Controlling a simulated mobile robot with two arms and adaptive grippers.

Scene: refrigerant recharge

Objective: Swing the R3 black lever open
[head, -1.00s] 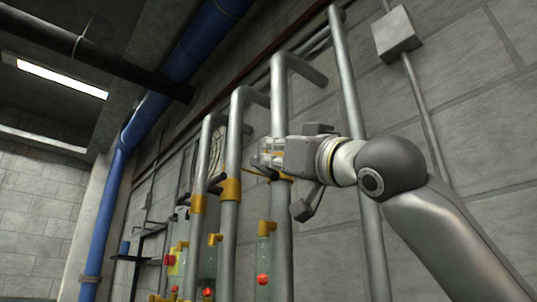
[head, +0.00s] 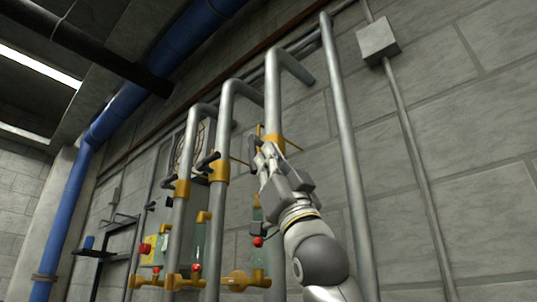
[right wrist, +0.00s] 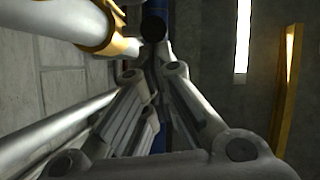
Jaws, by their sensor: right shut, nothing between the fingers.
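Three grey vertical pipes carry brass-coloured collars with black levers. The collar on the right pipe (head: 272,143) is just above my right gripper (head: 265,158). A black lever (head: 254,142) shows at this collar, partly hidden by the fingers. Similar levers show at the middle pipe (head: 207,161) and the left pipe (head: 170,183). I cannot read which is R3. My right gripper is shut and empty, pointing up. In the right wrist view, a round black end (right wrist: 154,25) is just beyond the fingertips (right wrist: 155,75); contact cannot be told. My left gripper is not in view.
A plain grey pipe (head: 345,150) runs close to the right of my right arm. Brass valves with red knobs (head: 258,242) and green tubes (head: 257,222) are below. The block wall (head: 470,150) stands behind. A yellow bar (right wrist: 291,90) is at the right of the right wrist view.

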